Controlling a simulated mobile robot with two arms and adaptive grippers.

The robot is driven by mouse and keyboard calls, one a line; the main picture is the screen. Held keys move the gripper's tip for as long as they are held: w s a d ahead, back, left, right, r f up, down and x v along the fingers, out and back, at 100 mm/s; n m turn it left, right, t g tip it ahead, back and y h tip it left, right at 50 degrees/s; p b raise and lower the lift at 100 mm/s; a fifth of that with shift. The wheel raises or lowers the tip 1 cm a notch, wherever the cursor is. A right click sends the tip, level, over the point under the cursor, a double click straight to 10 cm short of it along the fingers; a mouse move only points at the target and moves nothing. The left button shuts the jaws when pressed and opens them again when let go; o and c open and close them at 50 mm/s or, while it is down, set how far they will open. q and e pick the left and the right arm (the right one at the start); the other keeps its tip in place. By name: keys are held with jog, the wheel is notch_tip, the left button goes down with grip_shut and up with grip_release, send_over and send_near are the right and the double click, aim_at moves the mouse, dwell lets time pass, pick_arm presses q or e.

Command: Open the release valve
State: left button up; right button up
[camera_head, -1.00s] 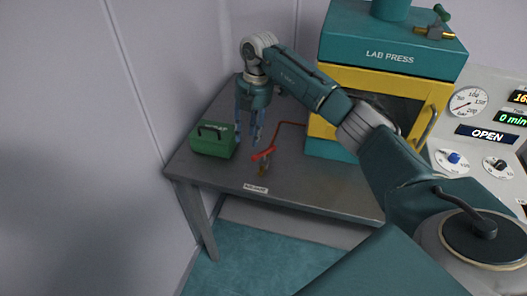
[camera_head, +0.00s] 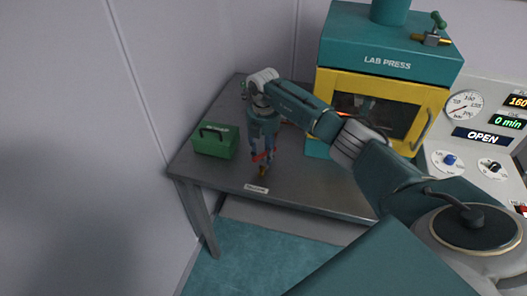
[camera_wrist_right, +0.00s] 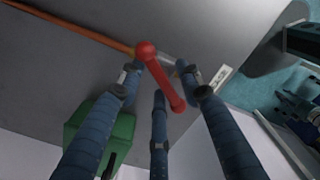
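The release valve stands on the grey table near its front edge. Its brass body (camera_head: 263,170) shows below my right gripper (camera_head: 262,157), and only bits of its red handle show between the blue fingers. In the right wrist view the red handle (camera_wrist_right: 163,80), a bar with rounded ends, lies slantwise among the three fingers of the right gripper (camera_wrist_right: 162,80). The fingers are spread around the handle, with gaps visible beside it, so the gripper looks open. Contact with the handle cannot be made out.
A green box (camera_head: 214,141) with a handle sits left of the gripper on the table (camera_head: 310,186). The teal and yellow lab press (camera_head: 385,65) stands behind to the right. A pipe (camera_wrist_right: 75,27) runs from the valve. A label (camera_head: 256,188) marks the table edge.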

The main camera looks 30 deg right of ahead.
grip_shut()
jog(key=shift+n, duration=0.4)
jog(key=n+b, duration=0.2)
jog(key=n, duration=0.1)
jog(key=shift+f, duration=0.1)
jog(key=shift+a+n+b, duration=0.15)
jog(key=shift+n+b, duration=0.6)
jog(key=shift+n, duration=0.95)
grip_release()
